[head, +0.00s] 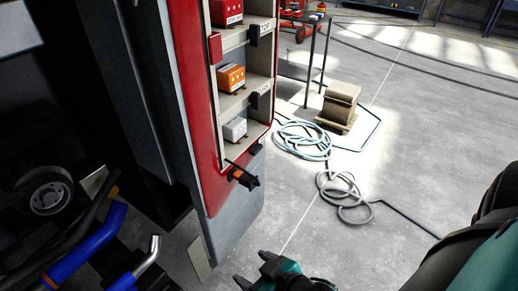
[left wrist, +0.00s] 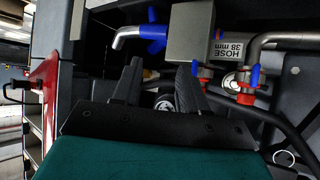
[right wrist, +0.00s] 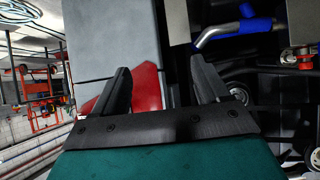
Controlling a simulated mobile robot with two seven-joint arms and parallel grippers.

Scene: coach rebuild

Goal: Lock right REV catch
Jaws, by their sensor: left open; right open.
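An open compartment door with a red edge (head: 208,160) and a grey lower panel (head: 238,200) stands in the middle of the head view. My right gripper (head: 254,269) is open and empty below the panel, apart from the catch. In the right wrist view, a grey panel (right wrist: 112,38) and red surface (right wrist: 148,90) lie beyond its open fingers (right wrist: 160,68). My left gripper (left wrist: 159,68) is open before pipework.
The door's shelves hold red, orange (head: 231,78) and white boxes. Blue and silver pipes (head: 90,240) crowd the left. Coiled hoses (head: 303,142) lie on open floor right.

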